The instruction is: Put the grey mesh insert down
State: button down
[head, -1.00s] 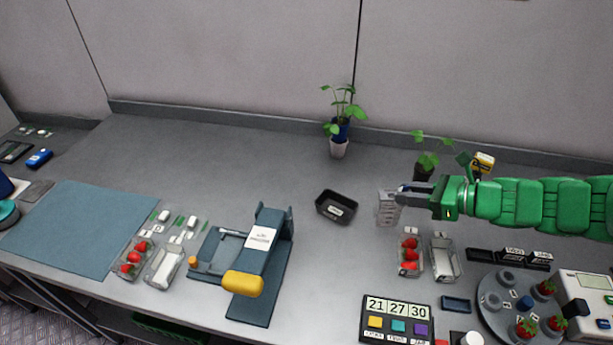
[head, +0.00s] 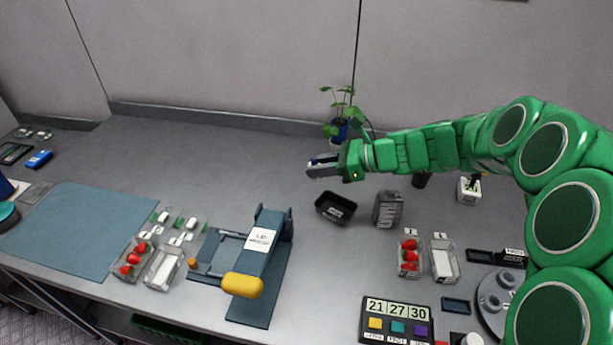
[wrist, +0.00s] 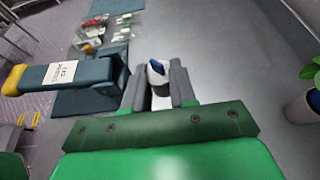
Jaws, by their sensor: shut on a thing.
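My gripper (head: 322,166) is above the back middle of the bench, behind and left of the black tray. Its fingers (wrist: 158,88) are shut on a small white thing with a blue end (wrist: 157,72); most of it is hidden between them. I cannot make out a mesh on it. A dark grey upright block (head: 388,210) with pale markings stands on the bench right of the tray; I cannot tell whether it is the grey mesh insert. My gripper is clear of it.
The black tray (head: 336,207) stands below my gripper. A blue press with a yellow handle (head: 243,285) is front left; it also shows in the wrist view (wrist: 85,75). A potted plant (head: 340,128) is close behind. Punnets (head: 410,258) stand at the right.

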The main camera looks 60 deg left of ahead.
jog(key=w+a+f, duration=0.1)
jog(key=a+f, duration=0.1)
jog(key=a, duration=0.1)
jog(key=w+a+f, duration=0.2)
jog(key=a+f, duration=0.1)
jog(key=a, duration=0.1)
jog(key=w+a+f, duration=0.2)
jog(key=a+f, duration=0.1)
jog(key=a, duration=0.1)
jog(key=shift+a+f, duration=0.1)
jog(key=shift+w+a+f, duration=0.3)
jog(key=shift+a+f, duration=0.25)
jog(key=shift+f, duration=0.15)
jog(key=shift+w+a+f, duration=0.1)
jog(key=shift+a+f, duration=0.05)
jog(key=shift+f, duration=1.6)
jog(key=c, duration=0.9)
grip_release()
jog(key=shift+f, duration=0.1)
